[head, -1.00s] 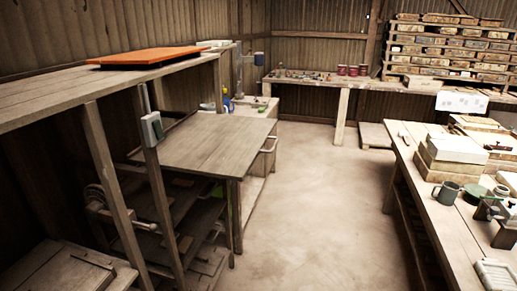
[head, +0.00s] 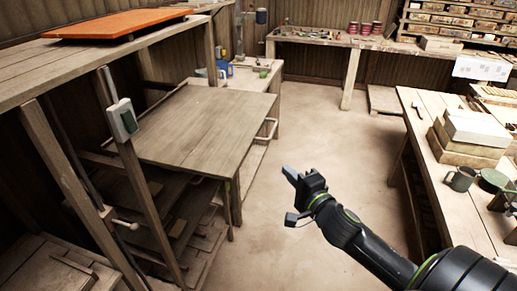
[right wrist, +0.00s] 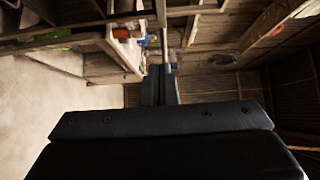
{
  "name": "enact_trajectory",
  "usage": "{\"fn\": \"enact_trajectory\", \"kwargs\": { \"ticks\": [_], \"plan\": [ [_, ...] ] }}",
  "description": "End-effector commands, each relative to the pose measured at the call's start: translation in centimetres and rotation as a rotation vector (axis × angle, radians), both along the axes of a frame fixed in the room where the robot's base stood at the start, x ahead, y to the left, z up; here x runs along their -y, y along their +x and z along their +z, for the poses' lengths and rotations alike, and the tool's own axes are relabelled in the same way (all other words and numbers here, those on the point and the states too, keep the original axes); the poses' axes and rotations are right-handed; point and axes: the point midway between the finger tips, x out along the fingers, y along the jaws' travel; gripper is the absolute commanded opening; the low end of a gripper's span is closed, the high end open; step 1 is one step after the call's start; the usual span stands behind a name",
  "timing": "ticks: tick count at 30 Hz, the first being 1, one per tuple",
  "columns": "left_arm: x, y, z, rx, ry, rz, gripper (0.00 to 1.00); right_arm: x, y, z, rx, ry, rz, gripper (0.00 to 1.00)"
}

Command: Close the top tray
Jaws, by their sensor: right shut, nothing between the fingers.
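The top tray (head: 205,125) is a broad grey-brown wooden board that sticks out of the dark wooden rack on the left, above lower shelves. It looks level and pulled out into the room. My right gripper (head: 291,174) is in front of and to the right of the tray, apart from it over open floor. Its fingers are shut and empty; they also show in the right wrist view (right wrist: 160,85). The tray cannot be made out clearly in the right wrist view. My left gripper is not in view.
An orange panel (head: 115,23) lies on the upper shelf. A workbench (head: 425,125) with boxes and a mug (head: 461,179) stands on the right. The concrete floor (head: 335,150) between is clear.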

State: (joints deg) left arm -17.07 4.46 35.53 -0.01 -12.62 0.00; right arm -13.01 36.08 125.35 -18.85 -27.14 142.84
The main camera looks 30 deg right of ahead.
Motion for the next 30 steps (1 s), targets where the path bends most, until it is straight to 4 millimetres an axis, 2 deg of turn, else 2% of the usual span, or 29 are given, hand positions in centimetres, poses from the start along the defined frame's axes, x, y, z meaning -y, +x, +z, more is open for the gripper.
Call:
{"fn": "enact_trajectory", "kwargs": {
  "ticks": [6,16,22,30],
  "plan": [
    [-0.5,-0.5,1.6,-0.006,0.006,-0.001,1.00,0.3,3.9,0.4,0.001,0.005,-0.001,0.00],
    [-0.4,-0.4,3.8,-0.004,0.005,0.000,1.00,0.6,9.2,0.4,0.000,0.004,0.000,0.00],
    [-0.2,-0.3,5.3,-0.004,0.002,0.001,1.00,-1.1,10.8,0.3,-0.001,0.003,0.000,0.00],
    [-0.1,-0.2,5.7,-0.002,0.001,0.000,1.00,-1.9,11.8,0.0,-0.001,-0.002,0.000,0.00]
  ]
}}
